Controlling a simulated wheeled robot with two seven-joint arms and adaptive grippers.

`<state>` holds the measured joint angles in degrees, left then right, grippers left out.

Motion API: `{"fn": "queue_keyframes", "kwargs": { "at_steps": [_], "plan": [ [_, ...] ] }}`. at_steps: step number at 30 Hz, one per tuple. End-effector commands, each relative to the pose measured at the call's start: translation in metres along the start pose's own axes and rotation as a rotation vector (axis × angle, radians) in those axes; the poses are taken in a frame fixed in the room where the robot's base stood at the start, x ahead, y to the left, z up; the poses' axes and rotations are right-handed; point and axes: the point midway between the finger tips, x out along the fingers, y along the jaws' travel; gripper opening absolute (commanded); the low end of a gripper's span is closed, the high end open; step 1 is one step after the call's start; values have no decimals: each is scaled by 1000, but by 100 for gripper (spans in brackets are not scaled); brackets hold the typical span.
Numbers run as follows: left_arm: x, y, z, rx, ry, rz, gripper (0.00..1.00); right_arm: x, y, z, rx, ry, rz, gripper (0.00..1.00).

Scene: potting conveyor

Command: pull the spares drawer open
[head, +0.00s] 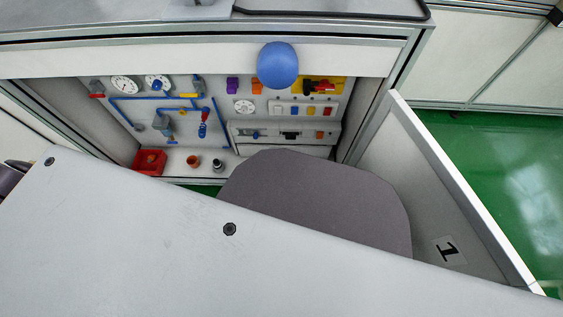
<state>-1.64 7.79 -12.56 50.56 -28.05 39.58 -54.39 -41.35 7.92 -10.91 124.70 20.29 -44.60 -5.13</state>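A wide white drawer front (180,57) with a round blue knob (278,65) runs under the worktop edge in the head view. I take it for the spares drawer. Its front looks level with the frame around it, so it appears shut. No gripper shows touching the knob, and neither gripper can be made out. A large pale grey surface with dark bolts and a darker grey rounded shape fill the foreground and hide much of what lies below.
Below the drawer is an open compartment with gauges, blue pipes and valves on its back panel (185,100). A red box (149,162) stands on its floor. A white door (440,190) with a black-marked label stands open at the right. Green floor (500,160) is clear beyond it.

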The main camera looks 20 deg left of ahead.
Motion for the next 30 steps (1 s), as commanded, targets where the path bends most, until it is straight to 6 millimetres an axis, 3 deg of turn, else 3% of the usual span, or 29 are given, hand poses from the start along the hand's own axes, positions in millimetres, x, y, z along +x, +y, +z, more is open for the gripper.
{"fn": "queue_keyframes", "kwargs": {
  "at_steps": [13,21,30],
  "plan": [
    [7,-1,0,0,1,-1,32,1,0,-1,-4,6,-4,39],
    [6,-1,0,0,1,-1,0,0,-1,-2,-5,8,-4,39],
    [6,0,0,0,1,0,0,0,0,-1,-4,6,-4,39]
  ]
}}
